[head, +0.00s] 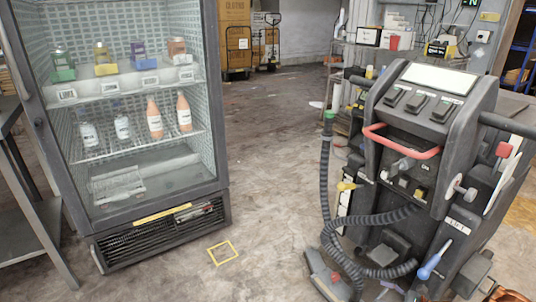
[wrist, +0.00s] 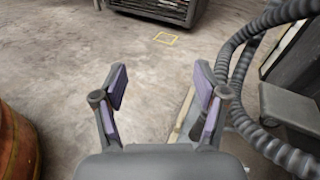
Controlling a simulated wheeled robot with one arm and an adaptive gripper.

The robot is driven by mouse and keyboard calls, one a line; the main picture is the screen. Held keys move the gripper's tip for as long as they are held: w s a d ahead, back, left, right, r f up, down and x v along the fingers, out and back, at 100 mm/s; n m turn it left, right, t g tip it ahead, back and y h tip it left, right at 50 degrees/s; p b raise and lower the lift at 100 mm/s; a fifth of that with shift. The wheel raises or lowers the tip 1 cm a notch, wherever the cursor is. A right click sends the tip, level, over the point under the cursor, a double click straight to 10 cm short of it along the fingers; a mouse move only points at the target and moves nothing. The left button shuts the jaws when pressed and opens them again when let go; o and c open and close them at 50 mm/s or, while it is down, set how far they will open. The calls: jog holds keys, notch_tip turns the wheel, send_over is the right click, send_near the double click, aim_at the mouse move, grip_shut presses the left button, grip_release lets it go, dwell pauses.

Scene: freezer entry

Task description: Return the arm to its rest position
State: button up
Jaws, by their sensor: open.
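My gripper (wrist: 160,95) shows in the wrist view with its two purple-padded fingers spread apart. It is open and nothing is between the fingers. It points over bare concrete floor, with a yellow floor square (wrist: 166,38) further ahead. My gripper and arm do not clearly show in the head view.
A glass-front freezer (head: 125,212) with bottles stands at the left, beside a metal table (head: 45,215). A dark cleaning machine (head: 425,105) with a ribbed hose (head: 327,190) stands at the right. The hose is close to my gripper's right side (wrist: 240,85).

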jog(key=a+r+n+g+p, duration=0.35)
jog(key=a+r, duration=0.25)
jog(key=r, duration=0.5)
jog(key=a+r+n+g+p, duration=0.2)
jog(key=a+r+n+g, duration=0.15)
jog(key=a+r, duration=0.45)
jog(key=s+a+r+n+g+h+p, duration=0.2)
jog(key=s+a+r+n+p, duration=0.15)
jog(key=r, duration=0.65)
jog(key=s+a+r+n+g+h+p, duration=0.1)
jog(key=s+a+r+n+g+p, duration=0.25)
jog(key=r, duration=0.55)
jog(key=s+a+r+n+h+p, duration=0.2)
jog(key=s+a+r+h+p, duration=0.1)
jog(key=s+r, duration=0.35)
jog(key=s+a+r+n+h+p, duration=0.2)
jog(key=s+a+r+p, duration=0.1)
jog(key=s+r, duration=0.35)
jog(key=s+d+r+n+h+p, duration=0.2)
jog(key=s+r, duration=0.3)
jog(key=s, duration=0.3)
jog(key=s+d+r+n+t+h+p, duration=0.1)
jog(key=s+r+n+h+p, duration=0.2)
jog(key=s+r+p, duration=0.2)
jog(key=s, duration=0.3)
jog(key=shift+d+n+h, duration=0.35)
jog(key=shift+n+h, duration=0.05)
